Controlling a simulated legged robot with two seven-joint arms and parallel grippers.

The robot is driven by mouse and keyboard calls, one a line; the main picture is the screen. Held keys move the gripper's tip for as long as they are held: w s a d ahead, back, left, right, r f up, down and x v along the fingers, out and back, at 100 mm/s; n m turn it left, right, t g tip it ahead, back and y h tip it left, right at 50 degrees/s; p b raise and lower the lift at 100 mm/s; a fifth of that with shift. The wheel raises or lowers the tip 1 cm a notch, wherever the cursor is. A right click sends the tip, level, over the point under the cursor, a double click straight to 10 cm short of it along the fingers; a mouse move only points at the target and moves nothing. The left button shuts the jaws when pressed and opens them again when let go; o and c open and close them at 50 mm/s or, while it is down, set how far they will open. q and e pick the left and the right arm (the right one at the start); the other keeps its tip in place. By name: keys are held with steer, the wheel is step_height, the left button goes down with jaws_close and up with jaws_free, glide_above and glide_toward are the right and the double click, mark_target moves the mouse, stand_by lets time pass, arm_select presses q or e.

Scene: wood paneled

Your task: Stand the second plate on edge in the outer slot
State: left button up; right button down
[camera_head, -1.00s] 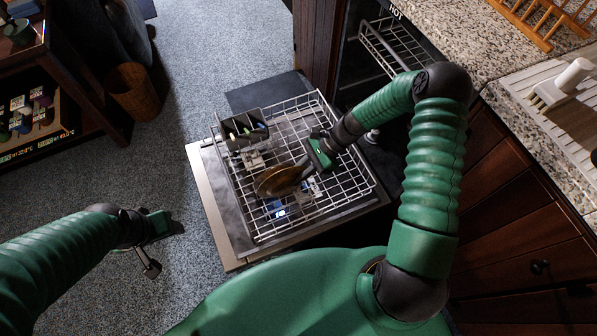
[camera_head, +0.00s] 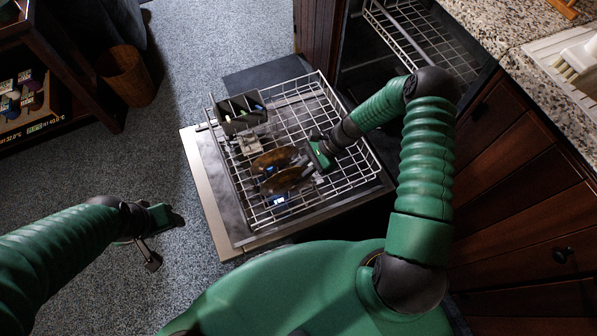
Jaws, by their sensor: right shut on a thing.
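Two brown plates stand tilted on edge, close together, in the lower dish rack (camera_head: 345,186). The nearer plate (camera_head: 284,181) is in the grip of my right gripper (camera_head: 303,170), which is shut on its right side. The farther plate (camera_head: 270,160) is just behind it, partly covered. I cannot tell whether the held plate's lower edge is down between the wires. My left gripper (camera_head: 163,242) is empty, with its fingers apart, above the carpet at the left.
A grey cutlery basket (camera_head: 240,113) stands at the rack's back left. The rack lies over the open dishwasher door (camera_head: 208,187). An upper rack (camera_head: 420,40) and wooden cabinets (camera_head: 530,215) are at the right. A wicker basket (camera_head: 126,76) stands on the floor.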

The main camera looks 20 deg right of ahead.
steer(key=shift+f, duration=0.4)
stand_by(0.4)
steer(key=c, duration=1.3)
jaws_free()
steer(key=shift+o, duration=0.7)
steer(key=shift+o, duration=1.2)
